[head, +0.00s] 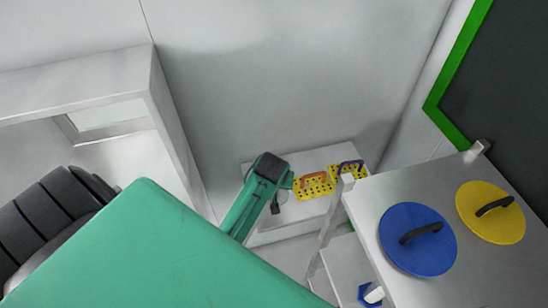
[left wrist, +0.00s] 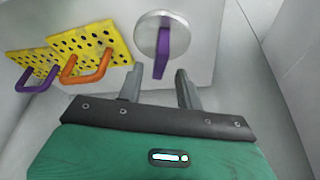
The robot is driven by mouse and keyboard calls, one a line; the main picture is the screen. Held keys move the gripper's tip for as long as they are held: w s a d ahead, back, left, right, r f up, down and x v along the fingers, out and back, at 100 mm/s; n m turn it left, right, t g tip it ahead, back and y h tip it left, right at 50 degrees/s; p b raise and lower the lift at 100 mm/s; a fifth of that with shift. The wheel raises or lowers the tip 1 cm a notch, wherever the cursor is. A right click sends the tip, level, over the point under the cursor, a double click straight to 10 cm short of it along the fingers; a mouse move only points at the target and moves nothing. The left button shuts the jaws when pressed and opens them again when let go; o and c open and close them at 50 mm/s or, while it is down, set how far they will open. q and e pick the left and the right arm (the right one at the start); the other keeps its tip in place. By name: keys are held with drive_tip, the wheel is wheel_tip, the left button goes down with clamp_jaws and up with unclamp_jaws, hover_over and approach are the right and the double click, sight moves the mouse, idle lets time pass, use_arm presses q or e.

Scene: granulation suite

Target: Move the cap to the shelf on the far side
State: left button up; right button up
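A round grey disc with a purple handle, which looks like the cap (left wrist: 148,34), sits on a white surface in the left wrist view. My left gripper (left wrist: 159,74) is open, with its two fingers apart. The lower end of the purple handle shows between the fingertips in the picture; I cannot tell whether they touch it. In the head view my left gripper (head: 283,193) is at the white shelf (head: 325,155), and the grey disc is hidden there. My right gripper is not in view.
Two yellow perforated plates, one with an orange handle (head: 314,180) and one with a purple handle (head: 350,167), lie beside the disc. A metal table (head: 450,270) at right bears a blue lid (head: 405,255) and a yellow lid (head: 480,225). A blue hexagonal piece (head: 365,295) is below.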

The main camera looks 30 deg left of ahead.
use_arm(q)
drive_tip(key=b+v, duration=0.1)
drive_tip(key=v, duration=0.6)
drive_tip(key=shift+r, duration=0.3)
drive_tip(key=shift+s, duration=0.1)
